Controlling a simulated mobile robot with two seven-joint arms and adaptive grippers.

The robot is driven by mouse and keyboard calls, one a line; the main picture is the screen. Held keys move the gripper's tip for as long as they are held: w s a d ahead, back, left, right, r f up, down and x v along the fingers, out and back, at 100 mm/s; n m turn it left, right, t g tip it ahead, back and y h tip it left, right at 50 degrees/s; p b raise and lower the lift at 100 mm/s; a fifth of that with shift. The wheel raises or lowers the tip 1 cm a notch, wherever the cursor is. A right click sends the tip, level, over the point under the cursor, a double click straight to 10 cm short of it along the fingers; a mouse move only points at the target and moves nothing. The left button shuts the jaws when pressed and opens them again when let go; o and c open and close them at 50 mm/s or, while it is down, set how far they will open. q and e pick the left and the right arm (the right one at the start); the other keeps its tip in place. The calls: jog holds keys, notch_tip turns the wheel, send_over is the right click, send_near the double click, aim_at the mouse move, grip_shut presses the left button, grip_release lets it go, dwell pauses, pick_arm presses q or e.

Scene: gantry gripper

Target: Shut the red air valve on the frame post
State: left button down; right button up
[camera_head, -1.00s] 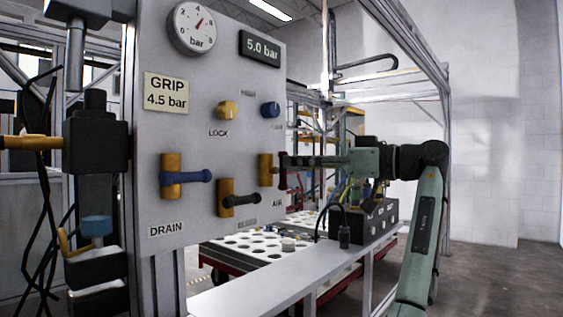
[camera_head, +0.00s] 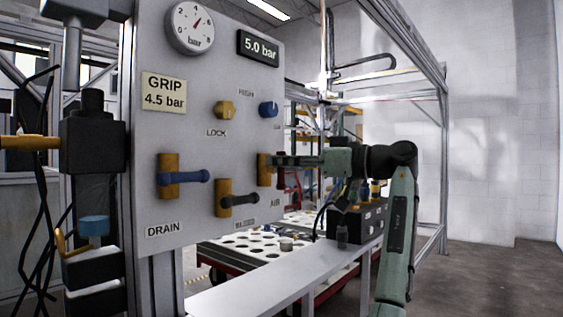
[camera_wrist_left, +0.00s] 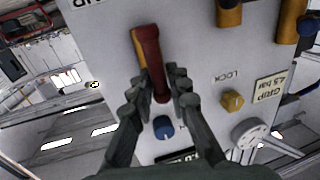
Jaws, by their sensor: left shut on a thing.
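The red air valve (camera_wrist_left: 155,72) is on the upright grey panel (camera_head: 150,130). In the left wrist view its red handle lies along its brass body, between my left gripper's fingers (camera_wrist_left: 158,88). In the head view the brass body (camera_head: 264,170) shows at the panel's right edge, above the AIR label, and the red handle is mostly hidden. My left gripper (camera_head: 273,161) is at this valve, with its arm reaching in from the right side of the picture. The fingers are closed on the handle. My right gripper is in neither view.
Nearby on the panel are a blue-handled drain valve (camera_head: 183,177), a black-handled valve (camera_head: 238,200), a yellow lock knob (camera_head: 225,111) and a blue knob (camera_head: 268,109). The gauge (camera_head: 190,27) is above. A pale bench (camera_head: 255,283) runs below.

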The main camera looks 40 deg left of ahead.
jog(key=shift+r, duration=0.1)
pick_arm(q)
jog(key=shift+m+p, duration=0.3)
jog(key=shift+m, duration=0.1)
jog(key=m+p, duration=0.1)
jog(key=m, duration=0.1)
jog(key=m+p, duration=0.1)
jog(key=shift+w+m+y, duration=0.35)
jog(key=shift+m+y, duration=0.05)
jog(key=m+t+p, duration=0.1)
jog(key=m, duration=0.4)
jog(key=f+m+t+y+p, duration=0.1)
jog(key=m+p, duration=0.1)
jog(key=m, duration=0.3)
jog(key=w+f+m+t+p, duration=0.1)
jog(key=m+t+p, duration=0.1)
jog(key=m, duration=0.3)
jog(key=shift+w+d+m+y, duration=0.1)
jog(key=shift+m+y, duration=0.2)
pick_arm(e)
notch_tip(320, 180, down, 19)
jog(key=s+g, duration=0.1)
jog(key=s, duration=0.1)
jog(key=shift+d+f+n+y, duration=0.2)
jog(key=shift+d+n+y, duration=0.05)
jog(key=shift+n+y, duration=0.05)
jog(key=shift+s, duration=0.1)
pick_arm(q)
jog(key=c, duration=1.6)
grip_release()
